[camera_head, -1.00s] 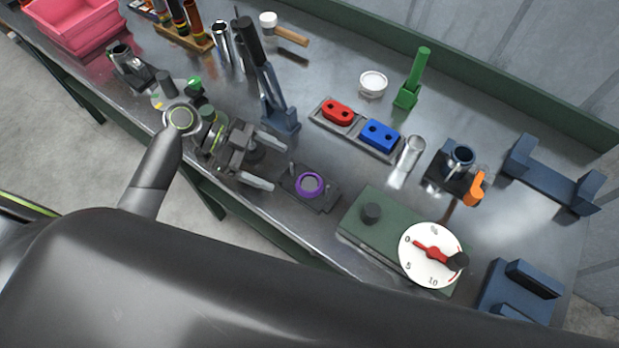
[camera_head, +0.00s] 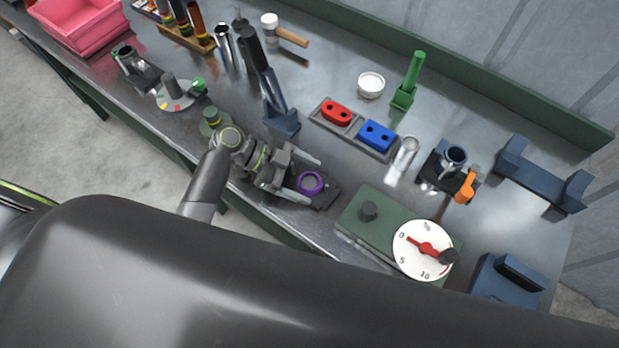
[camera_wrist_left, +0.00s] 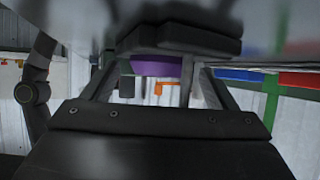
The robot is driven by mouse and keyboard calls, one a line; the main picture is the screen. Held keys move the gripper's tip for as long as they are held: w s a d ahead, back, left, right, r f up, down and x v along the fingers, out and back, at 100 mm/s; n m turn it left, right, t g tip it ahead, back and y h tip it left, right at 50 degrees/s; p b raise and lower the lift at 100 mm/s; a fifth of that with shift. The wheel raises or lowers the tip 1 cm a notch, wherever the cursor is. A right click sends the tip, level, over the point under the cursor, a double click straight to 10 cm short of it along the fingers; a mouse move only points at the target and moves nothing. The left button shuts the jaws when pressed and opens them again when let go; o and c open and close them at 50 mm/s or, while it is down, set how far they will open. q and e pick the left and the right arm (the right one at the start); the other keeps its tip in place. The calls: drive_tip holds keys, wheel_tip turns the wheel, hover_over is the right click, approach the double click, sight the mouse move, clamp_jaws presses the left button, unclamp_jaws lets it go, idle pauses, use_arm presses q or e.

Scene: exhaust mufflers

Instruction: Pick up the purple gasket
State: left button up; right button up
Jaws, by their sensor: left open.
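The purple gasket (camera_head: 310,183) is a ring on a small dark holder (camera_head: 325,196) near the front edge of the bench. In the head view my left gripper (camera_head: 310,175) is open, with its two fingers reaching right toward the gasket, one on its far side and one on its near side. I cannot tell whether the fingers touch it. In the left wrist view the purple gasket (camera_wrist_left: 158,67) shows as a purple band between the fingers, partly hidden by dark gripper parts. My right gripper is not in view.
A green box with a red-pointer dial (camera_head: 422,249) stands to the right.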

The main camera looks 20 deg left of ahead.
use_arm(q)
drive_tip(key=shift+a, duration=0.1)
drive_tip(key=shift+c, duration=0.2)
drive_tip(key=c, duration=1)
drive_tip(key=shift+c, duration=0.2)
